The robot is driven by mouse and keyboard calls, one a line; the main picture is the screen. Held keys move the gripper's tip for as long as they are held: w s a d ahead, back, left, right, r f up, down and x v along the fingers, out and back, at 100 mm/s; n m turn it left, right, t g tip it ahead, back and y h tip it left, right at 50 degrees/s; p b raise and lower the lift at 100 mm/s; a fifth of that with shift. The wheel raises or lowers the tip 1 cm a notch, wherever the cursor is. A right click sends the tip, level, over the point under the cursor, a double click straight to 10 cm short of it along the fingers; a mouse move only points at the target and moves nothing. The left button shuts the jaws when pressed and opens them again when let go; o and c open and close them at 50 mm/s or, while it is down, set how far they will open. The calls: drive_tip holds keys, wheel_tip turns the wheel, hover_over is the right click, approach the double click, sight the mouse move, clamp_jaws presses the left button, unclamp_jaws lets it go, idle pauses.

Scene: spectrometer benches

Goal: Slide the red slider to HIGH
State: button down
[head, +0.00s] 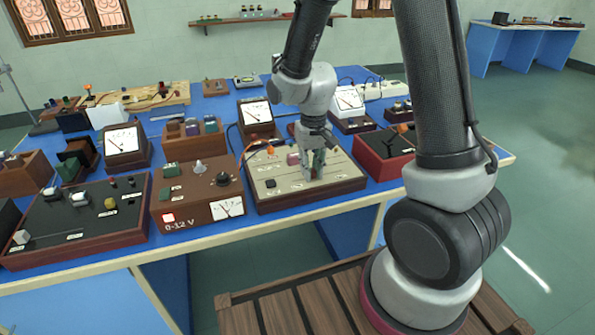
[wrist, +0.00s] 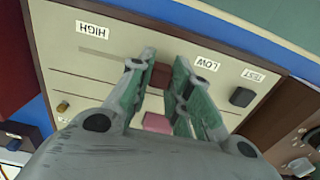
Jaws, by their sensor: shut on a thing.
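The cream panel (head: 335,183) sits in a brown wooden frame on the blue bench. It also fills much of the wrist view (wrist: 85,62). My gripper (head: 314,172) points down onto it. In the wrist view my gripper's green-padded fingers (wrist: 163,62) are shut on the dark red slider (wrist: 160,76), whose sides they partly hide. The slider is nearer the LOW label (wrist: 207,63) than the HIGH label (wrist: 93,29). The labels appear upside down there. The slider is hidden behind my fingers in the head view.
A pink block (wrist: 157,122) stands on the same panel close to my fingers. A black button (wrist: 242,97) is near the TEST label, and a brass toggle (wrist: 62,106) is at left. The 0-12 V box (head: 197,205) and a red-sided box (head: 385,165) flank the panel.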

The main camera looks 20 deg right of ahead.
sight(337, 171)
drive_tip(key=d, duration=0.7)
drive_tip(key=shift+w+d, duration=0.1)
drive_tip(key=shift+d, duration=0.25)
drive_tip(key=c, duration=1.3)
unclamp_jaws()
drive_tip(key=shift+d, duration=0.2)
wheel_tip(337, 171, up, 12)
drive_tip(key=shift+r, duration=0.1)
